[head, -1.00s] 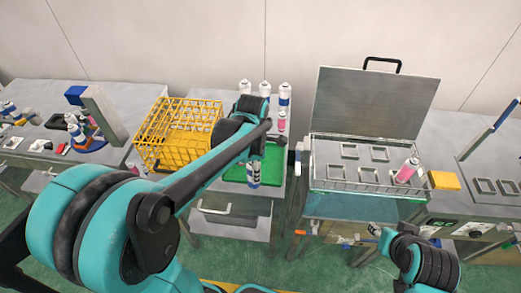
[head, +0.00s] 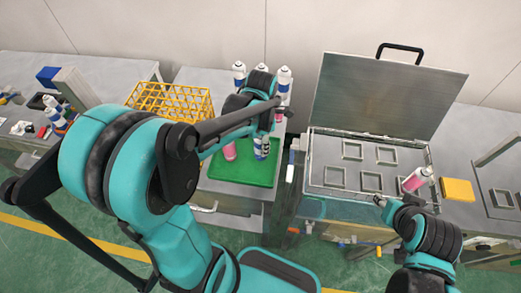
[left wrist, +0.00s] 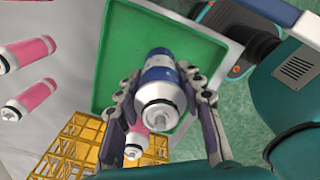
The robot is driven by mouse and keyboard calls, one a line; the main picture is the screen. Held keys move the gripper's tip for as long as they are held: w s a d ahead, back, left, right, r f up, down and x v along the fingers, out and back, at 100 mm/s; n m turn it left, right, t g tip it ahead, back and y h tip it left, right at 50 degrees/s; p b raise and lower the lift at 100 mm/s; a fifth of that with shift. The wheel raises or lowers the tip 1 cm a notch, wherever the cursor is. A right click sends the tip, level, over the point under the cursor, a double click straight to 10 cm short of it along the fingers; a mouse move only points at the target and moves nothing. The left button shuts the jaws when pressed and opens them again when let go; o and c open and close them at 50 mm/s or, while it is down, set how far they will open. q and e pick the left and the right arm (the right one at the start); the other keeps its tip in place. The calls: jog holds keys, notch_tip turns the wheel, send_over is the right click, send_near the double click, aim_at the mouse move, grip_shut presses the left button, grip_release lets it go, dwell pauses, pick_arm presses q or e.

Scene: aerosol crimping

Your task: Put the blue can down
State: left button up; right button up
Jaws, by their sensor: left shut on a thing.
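The blue can (left wrist: 160,78), blue and white with a silver rim, is clasped between the fingers of my left gripper (left wrist: 163,103). In the head view the blue can (head: 262,148) shows below the wrist, over the right part of the green tray (head: 235,175). I cannot tell whether its base touches the tray. A pink can (head: 230,151) stands on the tray to its left; the left wrist view shows a pink can (left wrist: 137,142) close beside the held one. My arm hides part of the tray. My right gripper (head: 380,201) is small, by the open case; its fingers are unclear.
A yellow wire basket (head: 170,100) stands behind and left of the tray. Several cans (head: 239,74) stand at the back of the table. An open-lidded metal case (head: 320,178) holds square frames and a pink can (head: 415,180). The tray's front part is clear.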

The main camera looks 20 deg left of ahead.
pick_arm(q)
notch_tip(320, 180, down, 3)
jog(key=shift+r+b, duration=0.1)
jog(key=shift+b, duration=0.4)
jog(key=shift+f, duration=0.3)
jog(key=shift+f, duration=0.15)
jog(key=o, duration=1.2)
jog(key=shift+o, duration=0.2)
